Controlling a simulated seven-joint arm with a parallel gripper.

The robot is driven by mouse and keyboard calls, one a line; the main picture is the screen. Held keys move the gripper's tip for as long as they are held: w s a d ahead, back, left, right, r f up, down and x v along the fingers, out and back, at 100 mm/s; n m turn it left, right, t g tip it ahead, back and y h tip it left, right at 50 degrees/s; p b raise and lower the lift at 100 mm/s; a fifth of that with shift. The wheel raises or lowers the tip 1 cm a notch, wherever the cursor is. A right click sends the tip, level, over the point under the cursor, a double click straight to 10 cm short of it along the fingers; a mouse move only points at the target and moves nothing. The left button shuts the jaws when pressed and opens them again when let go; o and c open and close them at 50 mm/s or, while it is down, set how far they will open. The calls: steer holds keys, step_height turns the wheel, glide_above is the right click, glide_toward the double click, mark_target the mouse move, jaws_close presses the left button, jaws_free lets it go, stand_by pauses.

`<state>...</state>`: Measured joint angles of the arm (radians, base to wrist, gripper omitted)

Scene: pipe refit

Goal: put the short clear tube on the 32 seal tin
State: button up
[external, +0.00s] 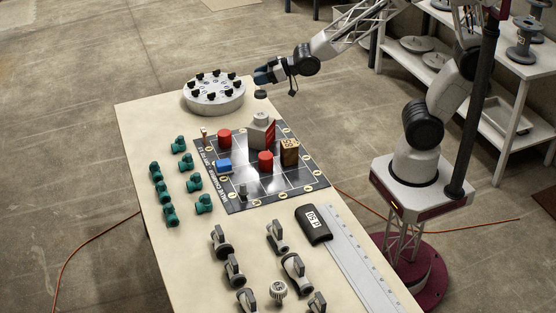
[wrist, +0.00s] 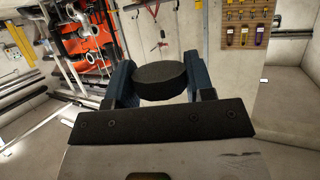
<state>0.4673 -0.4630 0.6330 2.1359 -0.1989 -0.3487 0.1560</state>
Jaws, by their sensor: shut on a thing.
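My gripper (external: 264,77) is over the back of the table, beside the round grey-white base, with its blue fingers around a black round piece. In the wrist view the black disc-shaped piece (wrist: 160,82) sits between both fingers. In the external view a dark disc (external: 260,94) shows just below the fingertips, above a pale grey piece (external: 261,118) on the board. I cannot make out clear tube walls on the held piece. I cannot read a 32 on any tin. Red cylinders (external: 224,137) (external: 265,162) stand on the board.
The dark gridded board (external: 283,187) also holds a blue block (external: 224,165) and a brown block (external: 289,152). A round base (external: 214,99) with several black knobs stands behind. Green fittings (external: 195,183) line the left. Grey valves, a black case (external: 313,224) and a metal rail (external: 362,265) lie in front.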

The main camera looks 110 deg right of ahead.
mark_target(261, 94)
steer(key=shift+f, duration=1.9)
steer(key=shift+f, duration=2)
steer(key=shift+f, duration=0.15)
steer(key=o, duration=0.9)
steer(key=shift+r, duration=0.2)
steer(key=shift+v, duration=3.75)
steer(key=shift+a+r, duration=0.1)
